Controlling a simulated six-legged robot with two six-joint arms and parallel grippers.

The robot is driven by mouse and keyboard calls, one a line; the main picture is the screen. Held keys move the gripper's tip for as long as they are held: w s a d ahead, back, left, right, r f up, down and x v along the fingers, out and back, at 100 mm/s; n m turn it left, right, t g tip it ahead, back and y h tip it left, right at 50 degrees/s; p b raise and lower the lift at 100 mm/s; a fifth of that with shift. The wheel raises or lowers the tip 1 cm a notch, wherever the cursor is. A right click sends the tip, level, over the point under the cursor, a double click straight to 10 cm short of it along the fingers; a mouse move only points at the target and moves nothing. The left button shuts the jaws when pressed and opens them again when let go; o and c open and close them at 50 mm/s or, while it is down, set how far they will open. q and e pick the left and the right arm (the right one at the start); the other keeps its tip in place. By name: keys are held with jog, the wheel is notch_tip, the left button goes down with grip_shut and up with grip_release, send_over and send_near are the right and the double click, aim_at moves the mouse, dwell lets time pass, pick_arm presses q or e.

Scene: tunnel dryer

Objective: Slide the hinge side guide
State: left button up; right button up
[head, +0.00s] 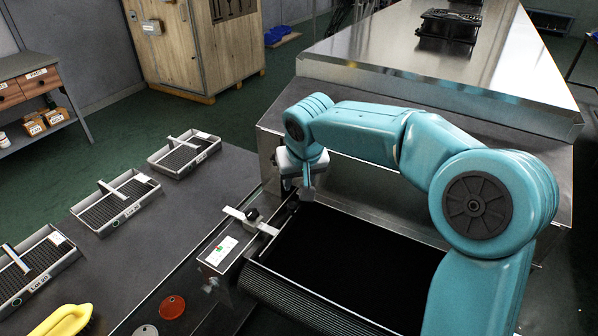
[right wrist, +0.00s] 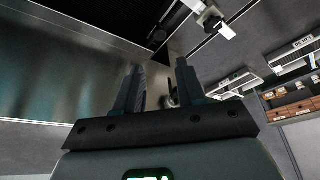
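The side guide (head: 262,226) looks like a flat pale metal bar with a black knob (head: 251,214), at the left edge of the black belt (head: 345,262). In the right wrist view, a pale bar with a knob, which looks like the same guide (right wrist: 226,31), is at the top right. My right gripper (head: 306,190) hangs above the far left corner of the belt, up and to the right of the guide and apart from it. In the right wrist view its two fingers (right wrist: 160,68) are spread, with nothing held between them. My left gripper is not in view.
A bench (head: 160,225) on the left carries slotted trays (head: 117,200), a yellow object (head: 63,320) and a red disc (head: 172,307). A small panel with a white label (head: 222,250) is beside the guide. The large metal dryer housing (head: 400,75) stands behind the belt.

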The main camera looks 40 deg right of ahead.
jog(key=v, duration=0.3)
jog(key=shift+d, duration=0.1)
dwell(0.5)
